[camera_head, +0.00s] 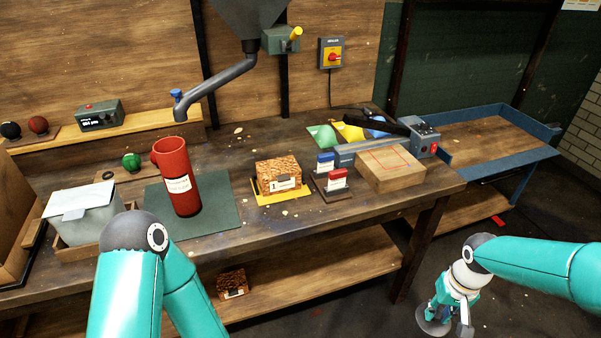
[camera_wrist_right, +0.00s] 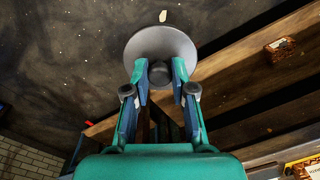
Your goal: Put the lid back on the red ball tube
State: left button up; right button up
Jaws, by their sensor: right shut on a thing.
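The red ball tube (camera_head: 179,182) stands upright on a dark green mat (camera_head: 222,211) on the workbench, left of centre. It has a white label, and no lid shows on its top. My right gripper (camera_head: 455,297) is low at the right, off the bench and far from the tube. In the right wrist view, its fingers (camera_wrist_right: 160,78) are shut on the dark knob of a round grey lid (camera_wrist_right: 160,45). The lid's edge also shows below the gripper in the head view (camera_head: 430,322). Of my left arm only the links show; its gripper is out of view.
A patterned box on a yellow tray (camera_head: 262,199), red and blue stamps and a wooden block (camera_head: 390,168) stand right of the mat. A grey bin (camera_head: 85,220) is at the left. The bench's front edge lies between the lid and the tube.

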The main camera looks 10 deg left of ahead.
aim_at(171, 153)
jog(key=z, duration=0.35)
jog(key=k, duration=1.15)
jog(key=u, duration=0.8)
jog(key=i, duration=1)
jog(key=u, duration=0.05)
